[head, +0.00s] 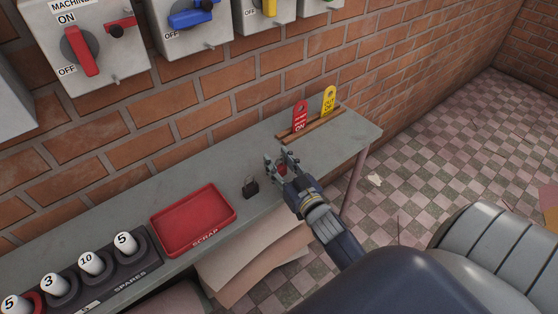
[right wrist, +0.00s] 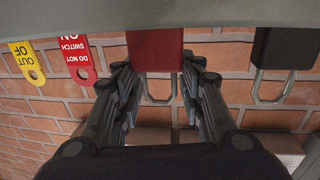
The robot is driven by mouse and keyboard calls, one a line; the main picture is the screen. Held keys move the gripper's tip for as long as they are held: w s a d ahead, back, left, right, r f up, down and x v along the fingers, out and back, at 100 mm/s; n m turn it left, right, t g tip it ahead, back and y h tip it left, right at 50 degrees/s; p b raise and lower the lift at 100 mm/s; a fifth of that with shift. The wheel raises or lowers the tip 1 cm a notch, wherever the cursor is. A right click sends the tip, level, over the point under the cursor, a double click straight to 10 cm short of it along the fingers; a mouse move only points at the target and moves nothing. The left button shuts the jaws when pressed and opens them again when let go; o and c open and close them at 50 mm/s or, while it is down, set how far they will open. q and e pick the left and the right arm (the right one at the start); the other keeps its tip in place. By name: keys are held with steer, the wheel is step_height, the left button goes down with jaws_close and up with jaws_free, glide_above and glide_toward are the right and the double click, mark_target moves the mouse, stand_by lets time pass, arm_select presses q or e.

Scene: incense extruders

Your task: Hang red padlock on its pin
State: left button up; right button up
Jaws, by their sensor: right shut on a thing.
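The red padlock (right wrist: 155,50) is between the fingers of my right gripper (right wrist: 160,78), which is shut on it. In the right wrist view its body meets the edge of the grey bench top, and its metal shackle points away from the bench. In the head view only a bit of the red padlock (head: 282,171) shows between the fingers of my right gripper (head: 282,160), over the bench. Small pins stick out of the wall boxes, one on the first box (head: 115,78) and one on the second (head: 211,47). I cannot tell which belongs to the padlock. My left gripper is out of view.
A black padlock (head: 250,187) stands on the bench (head: 150,192), left of my right gripper; it also shows in the right wrist view (right wrist: 285,48). A red scrap tray (head: 232,217) and a spares rack (head: 150,254) are further left. A wooden tag rack (head: 310,126) stands behind the gripper.

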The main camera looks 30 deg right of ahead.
steer(key=shift+f, duration=0.2)
steer(key=o, duration=1.2)
steer(key=shift+o, duration=0.2)
steer(key=shift+f+b, duration=0.1)
steer(key=shift+b, duration=0.35)
steer(key=s+b, duration=0.1)
steer(key=s, duration=1)
steer(key=shift+a+r, duration=0.25)
steer(key=shift+a, duration=0.1)
